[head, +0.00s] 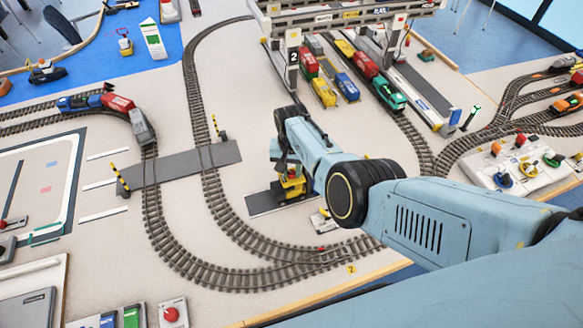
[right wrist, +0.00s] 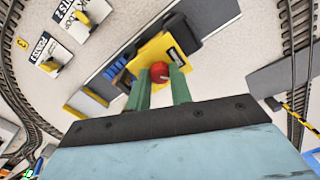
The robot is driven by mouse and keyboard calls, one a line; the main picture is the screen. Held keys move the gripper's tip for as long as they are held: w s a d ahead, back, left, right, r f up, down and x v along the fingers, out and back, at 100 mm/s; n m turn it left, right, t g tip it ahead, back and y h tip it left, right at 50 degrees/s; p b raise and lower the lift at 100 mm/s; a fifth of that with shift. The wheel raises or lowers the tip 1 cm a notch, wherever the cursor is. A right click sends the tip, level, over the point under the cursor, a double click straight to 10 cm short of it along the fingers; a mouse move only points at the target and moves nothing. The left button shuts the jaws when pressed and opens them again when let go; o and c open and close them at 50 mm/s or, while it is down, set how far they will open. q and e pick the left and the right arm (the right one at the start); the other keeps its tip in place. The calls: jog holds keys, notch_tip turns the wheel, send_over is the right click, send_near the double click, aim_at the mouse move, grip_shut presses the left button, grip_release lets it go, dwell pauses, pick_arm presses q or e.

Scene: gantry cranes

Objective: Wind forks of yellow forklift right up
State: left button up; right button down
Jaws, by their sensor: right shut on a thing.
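The yellow forklift (head: 292,188) stands on a dark grey strip (head: 262,202) inside the track curve, partly hidden by my right arm in the head view. In the right wrist view its yellow body (right wrist: 150,52) shows from above, with a red knob (right wrist: 160,70) on it. My right gripper (right wrist: 160,80) points down at the forklift, its two green fingers shut on the red knob, one on each side. In the head view my right gripper (head: 287,172) is over the forklift, its fingertips hard to make out. The height of the forks cannot be told. My left gripper is not in view.
Tracks (head: 200,225) curve around the forklift. A gantry crane (head: 345,18) stands behind over coloured wagons. Small labelled plates with yellow levers (right wrist: 53,58) lie close to the forklift. A control panel (head: 520,162) with coloured knobs is at the right. A grey crossing (head: 180,168) lies left.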

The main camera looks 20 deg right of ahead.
jog(key=m, duration=0.3)
jog(key=shift+m, duration=0.4)
jog(key=m, duration=0.3)
jog(key=shift+m, duration=0.3)
jog(key=m, duration=0.6)
jog(key=m+b, duration=0.1)
jog(key=m, duration=0.5)
jog(key=shift+m, duration=0.4)
jog(key=m+b, duration=0.1)
jog(key=m, duration=0.5)
jog(key=shift+m, duration=0.4)
jog(key=c, duration=1.2)
grip_release()
jog(key=shift+c, duration=0.2)
jog(key=shift+r, duration=0.1)
